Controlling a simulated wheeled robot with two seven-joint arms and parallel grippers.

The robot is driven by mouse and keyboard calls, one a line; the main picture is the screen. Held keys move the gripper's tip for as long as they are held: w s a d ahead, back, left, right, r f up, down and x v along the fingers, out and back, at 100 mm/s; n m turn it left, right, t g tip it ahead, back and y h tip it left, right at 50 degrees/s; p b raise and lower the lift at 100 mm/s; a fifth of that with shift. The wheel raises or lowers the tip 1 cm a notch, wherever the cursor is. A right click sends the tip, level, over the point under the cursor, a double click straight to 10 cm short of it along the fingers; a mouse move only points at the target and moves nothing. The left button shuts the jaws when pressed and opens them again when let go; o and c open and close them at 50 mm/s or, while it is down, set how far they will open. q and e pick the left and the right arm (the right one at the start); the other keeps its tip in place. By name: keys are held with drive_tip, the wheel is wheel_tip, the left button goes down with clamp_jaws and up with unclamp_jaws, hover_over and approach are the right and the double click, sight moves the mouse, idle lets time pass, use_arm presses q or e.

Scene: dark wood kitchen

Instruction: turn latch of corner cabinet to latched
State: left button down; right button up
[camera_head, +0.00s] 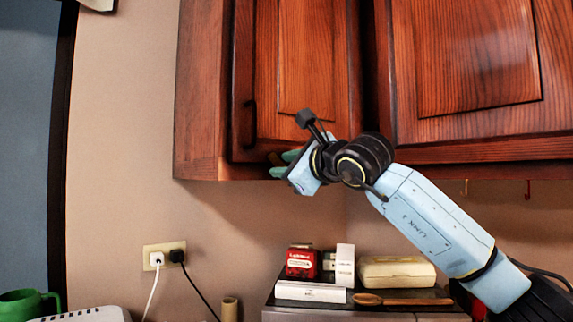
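The corner cabinet (305,60) is dark reddish wood and hangs on the wall at upper centre. Its narrow door looks closed and has a dark vertical handle (250,122) near its left edge. A small brownish piece (274,158) shows at the door's lower edge, right at my fingertips; it may be the latch, but its position is too small and covered to read. My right gripper (280,168) comes in from the right, its teal fingers pointing left at this lower edge. I cannot tell whether they touch or grip the piece. My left gripper is out of view.
Another wooden cabinet (470,55) adjoins on the right, above my arm, with hooks beneath. Below, a dark box top (450,309) carries a red tin (301,262), a cream container (397,272) and a wooden spoon (400,301). A wall outlet (163,254) holds two plugs. The wall left of the cabinet is clear.

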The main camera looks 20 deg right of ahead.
clamp_jaws()
drive_tip(key=shift+d+m+b, duration=0.1)
drive_tip(key=shift+m+b, duration=0.7)
drive_tip(key=shift+b, duration=0.1)
drive_tip(key=shift+w+d+r+m+b, duration=0.1)
drive_tip(key=shift+d+m+b, duration=0.05)
drive_tip(key=shift+m+b, duration=0.9)
drive_tip(key=shift+w+d+r+m+b, duration=0.15)
drive_tip(key=shift+m+b, duration=0.15)
drive_tip(key=shift+m, duration=0.6)
drive_tip(key=shift+d+m+b, duration=0.2)
drive_tip(key=shift+m+b, duration=0.1)
drive_tip(key=shift+m, duration=0.65)
drive_tip(key=shift+w+d+r+m+b, duration=0.15)
drive_tip(key=shift+m+b, duration=0.15)
drive_tip(key=shift+m, duration=0.6)
drive_tip(key=shift+s, duration=0.1)
